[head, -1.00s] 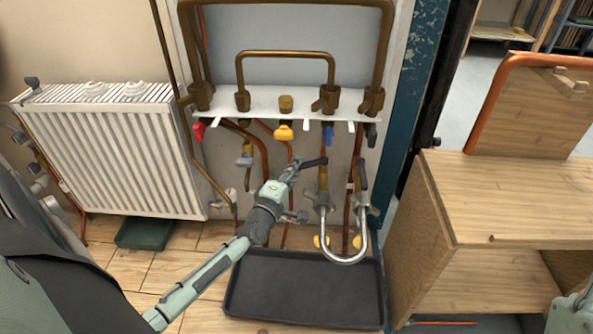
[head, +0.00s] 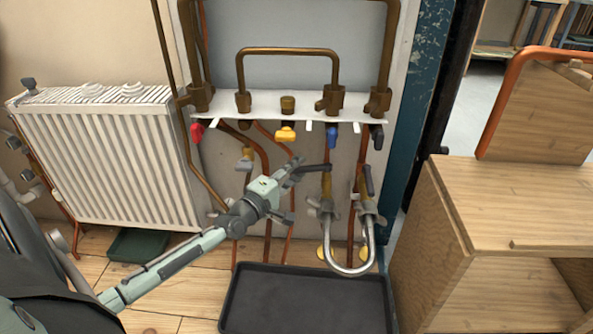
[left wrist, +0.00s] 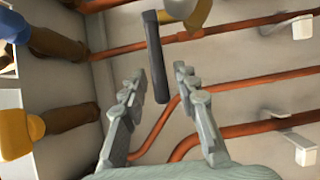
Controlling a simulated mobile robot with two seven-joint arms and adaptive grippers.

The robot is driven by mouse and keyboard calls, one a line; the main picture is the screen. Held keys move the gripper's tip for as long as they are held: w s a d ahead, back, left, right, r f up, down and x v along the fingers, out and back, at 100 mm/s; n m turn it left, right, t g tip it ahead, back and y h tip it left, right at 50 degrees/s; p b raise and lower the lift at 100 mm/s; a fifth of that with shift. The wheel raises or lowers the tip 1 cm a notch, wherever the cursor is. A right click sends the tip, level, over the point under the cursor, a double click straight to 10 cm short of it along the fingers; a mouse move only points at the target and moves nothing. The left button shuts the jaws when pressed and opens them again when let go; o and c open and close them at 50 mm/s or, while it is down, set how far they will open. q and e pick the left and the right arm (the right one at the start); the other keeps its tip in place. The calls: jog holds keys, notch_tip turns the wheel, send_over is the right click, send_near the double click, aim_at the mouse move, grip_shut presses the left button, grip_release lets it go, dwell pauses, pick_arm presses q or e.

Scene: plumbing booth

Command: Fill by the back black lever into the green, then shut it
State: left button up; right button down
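One black lever (head: 314,168) sits on a brass valve and points left toward my left gripper. A second black lever (head: 369,180) stands nearly upright on the valve to its right. A silver U-shaped hose (head: 352,271) joins the two valves below. My left gripper (head: 297,167) is at the tip of the first lever. In the left wrist view my left gripper (left wrist: 158,86) is open, and a black lever (left wrist: 156,58) lies between its fingers with a gap on both sides. A dark green tub (head: 138,245) is on the floor under the radiator. My right gripper is not in view.
A black tray (head: 305,300) lies on the floor below the hose. A white shelf with red, yellow and blue handles (head: 285,135) is above my left gripper. A white radiator (head: 108,158) is at left, a wooden cabinet (head: 440,235) at right.

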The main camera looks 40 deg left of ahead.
pick_arm(q)
jog(key=s, duration=1.2)
jog(key=shift+c, duration=0.4)
